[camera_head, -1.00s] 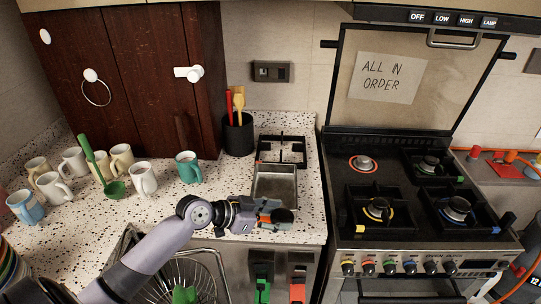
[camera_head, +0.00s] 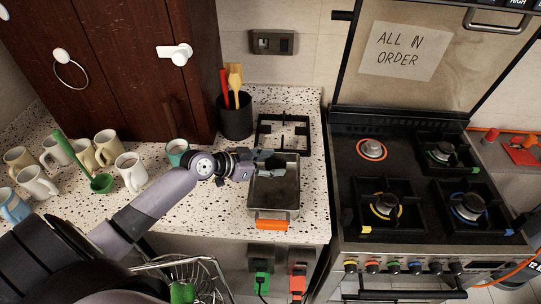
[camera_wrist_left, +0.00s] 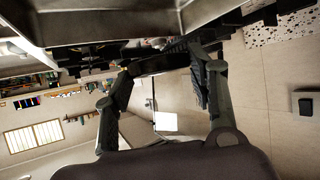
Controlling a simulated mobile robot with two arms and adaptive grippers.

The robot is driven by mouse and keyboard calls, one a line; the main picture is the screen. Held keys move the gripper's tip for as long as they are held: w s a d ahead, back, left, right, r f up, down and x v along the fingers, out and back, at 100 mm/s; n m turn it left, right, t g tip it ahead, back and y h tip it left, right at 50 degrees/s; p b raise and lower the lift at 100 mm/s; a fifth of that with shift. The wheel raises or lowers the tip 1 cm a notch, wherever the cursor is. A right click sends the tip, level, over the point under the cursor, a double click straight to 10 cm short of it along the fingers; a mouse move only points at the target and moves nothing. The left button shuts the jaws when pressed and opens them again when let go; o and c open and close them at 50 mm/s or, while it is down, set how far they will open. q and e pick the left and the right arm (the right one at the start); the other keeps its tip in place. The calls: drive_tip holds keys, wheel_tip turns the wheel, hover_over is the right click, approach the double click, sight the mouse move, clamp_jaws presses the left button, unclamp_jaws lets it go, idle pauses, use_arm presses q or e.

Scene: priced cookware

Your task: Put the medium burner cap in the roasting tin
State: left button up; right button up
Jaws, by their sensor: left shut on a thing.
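The roasting tin (camera_head: 292,205) is a grey rectangular pan with an orange handle at its front, on the speckled counter left of the stove. My left gripper (camera_head: 272,160) reaches in from the left over the back part of the tin. It is shut on a dark, flat thing, likely the medium burner cap; in the left wrist view this dark piece (camera_wrist_left: 160,63) sits between the fingers (camera_wrist_left: 163,82). The fingers hide much of it in the head view, and its height above the tin is hard to tell. My right gripper is not in view.
A black grate (camera_head: 284,130) lies behind the tin, beside a black utensil pot (camera_head: 236,120). Several mugs and a green ladle (camera_head: 100,182) stand left. The stove (camera_head: 380,245) is right; its back-left burner (camera_head: 371,149) has no grate. A wire rack (camera_head: 205,270) is at the front.

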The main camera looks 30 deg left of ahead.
sight(270, 190)
use_arm(q)
drive_tip(key=f+b, duration=0.1)
drive_tip(key=f, duration=0.1)
drive_tip(key=s+f+b, duration=0.1)
drive_tip(key=shift+d+b, duration=0.25)
drive_tip(key=shift+b, duration=0.05)
wheel_tip(270, 190, down, 2)
drive_tip(key=shift+w+a+f+b, duration=0.1)
drive_tip(key=shift+w+f+b, duration=0.1)
drive_tip(key=shift+b, duration=0.5)
drive_tip(key=shift+f+b, duration=0.35)
drive_tip(key=shift+b, duration=0.05)
drive_tip(key=shift+s+r, duration=0.1)
drive_tip(key=o, duration=0.8)
drive_tip(key=shift+o, duration=2.4)
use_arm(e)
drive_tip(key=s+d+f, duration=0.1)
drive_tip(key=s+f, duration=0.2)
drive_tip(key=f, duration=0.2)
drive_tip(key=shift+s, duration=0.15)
